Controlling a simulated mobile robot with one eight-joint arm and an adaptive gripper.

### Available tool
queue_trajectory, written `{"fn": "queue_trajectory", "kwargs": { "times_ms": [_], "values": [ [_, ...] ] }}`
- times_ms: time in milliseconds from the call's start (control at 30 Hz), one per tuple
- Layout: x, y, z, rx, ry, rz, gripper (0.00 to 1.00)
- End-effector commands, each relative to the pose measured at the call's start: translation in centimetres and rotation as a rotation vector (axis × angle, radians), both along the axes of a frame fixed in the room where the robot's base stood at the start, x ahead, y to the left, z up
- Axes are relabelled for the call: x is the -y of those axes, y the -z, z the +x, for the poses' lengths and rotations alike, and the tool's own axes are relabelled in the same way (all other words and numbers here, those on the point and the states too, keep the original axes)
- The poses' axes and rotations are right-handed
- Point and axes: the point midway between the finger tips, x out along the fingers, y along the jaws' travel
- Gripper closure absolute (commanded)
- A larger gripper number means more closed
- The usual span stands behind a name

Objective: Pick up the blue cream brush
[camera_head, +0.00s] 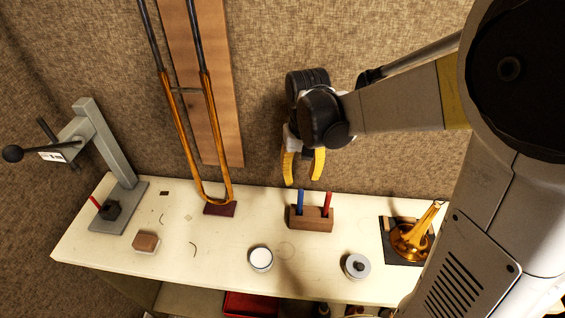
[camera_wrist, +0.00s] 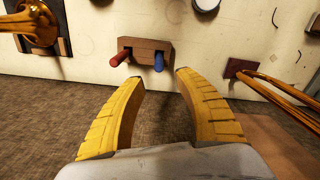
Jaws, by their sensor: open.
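The blue cream brush (camera_head: 300,201) stands upright in a brown wooden block holder (camera_head: 310,222) on the workbench. A red-handled brush (camera_head: 327,203) stands beside it on the right. In the wrist view the blue brush (camera_wrist: 158,62) is the right one of the pair and the red brush (camera_wrist: 121,57) the left. My gripper (camera_head: 303,183) is open and empty, with yellow fingers, above and apart from the brushes. In the wrist view my gripper (camera_wrist: 158,75) has its fingertips spread below the holder in the picture, the blue handle midway between them. The brush heads are hidden in the holder.
A tall brass slide (camera_head: 209,140) rises at the back. A grey lever press (camera_head: 105,160) stands left.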

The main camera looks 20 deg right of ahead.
Motion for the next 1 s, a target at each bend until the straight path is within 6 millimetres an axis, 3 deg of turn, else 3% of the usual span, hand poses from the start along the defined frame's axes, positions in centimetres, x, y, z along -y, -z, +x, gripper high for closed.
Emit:
{"fn": "queue_trajectory", "kwargs": {
  "times_ms": [200, 467, 700, 1000],
  "values": [
    [0.0, 3.9, 0.0, -0.002, 0.0, 0.0, 0.6],
    [-0.1, 6.3, -0.1, -0.001, 0.0, 0.0, 0.6],
    [-0.2, 9.9, -0.6, 0.0, 0.0, 0.0, 0.6],
    [-0.2, 10.5, -0.6, 0.0, 0.0, 0.0, 0.6]
  ]
}}
